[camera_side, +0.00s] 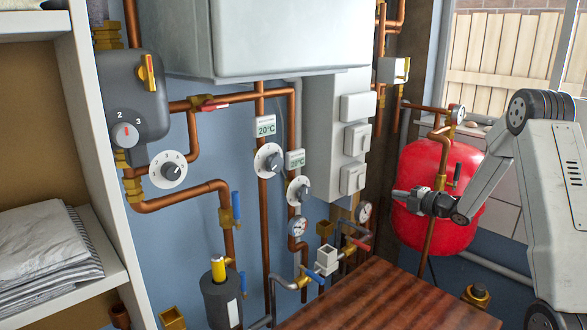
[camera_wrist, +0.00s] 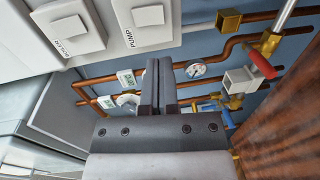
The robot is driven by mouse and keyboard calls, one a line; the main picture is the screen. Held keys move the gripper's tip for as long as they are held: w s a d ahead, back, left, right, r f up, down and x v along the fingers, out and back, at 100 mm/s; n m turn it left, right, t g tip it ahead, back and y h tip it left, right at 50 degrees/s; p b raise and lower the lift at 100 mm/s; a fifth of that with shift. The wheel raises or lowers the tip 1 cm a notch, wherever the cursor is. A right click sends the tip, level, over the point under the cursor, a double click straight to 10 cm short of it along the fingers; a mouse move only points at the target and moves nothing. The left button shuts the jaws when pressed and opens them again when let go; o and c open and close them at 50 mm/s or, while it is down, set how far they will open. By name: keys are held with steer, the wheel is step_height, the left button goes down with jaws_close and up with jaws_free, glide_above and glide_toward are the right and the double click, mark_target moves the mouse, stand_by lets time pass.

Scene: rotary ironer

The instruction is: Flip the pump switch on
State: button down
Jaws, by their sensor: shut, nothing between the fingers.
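The pump switch (camera_wrist: 148,15) is a pale rocker on a grey plate, labelled PUMP, at the top of the wrist view. In the side view it appears to be the lowest switch (camera_side: 352,179) on the grey switch box (camera_side: 322,130). Which way its rocker is set is too small to tell. My gripper (camera_side: 395,195) is to the right of the box in the side view, apart from the switch, with the red tank behind it. Its two dark fingers (camera_wrist: 158,88) are together and empty in the wrist view.
A boiler switch (camera_wrist: 72,25) sits beside the pump switch. Copper pipes, a gauge (camera_wrist: 195,70) and a red-handled valve (camera_wrist: 262,62) lie close by. The red tank (camera_side: 415,228) stands at right. A wooden top (camera_side: 385,300) lies below.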

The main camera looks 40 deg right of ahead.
mark_target(362, 187)
steer(key=w, duration=0.3)
steer(key=w+f, duration=0.1)
steer(key=w, duration=0.6)
steer(key=shift+f, duration=0.15)
steer(key=shift+w, duration=0.25)
steer(key=s+f, duration=0.1)
steer(key=s, duration=1.3)
steer(key=shift+f, duration=0.4)
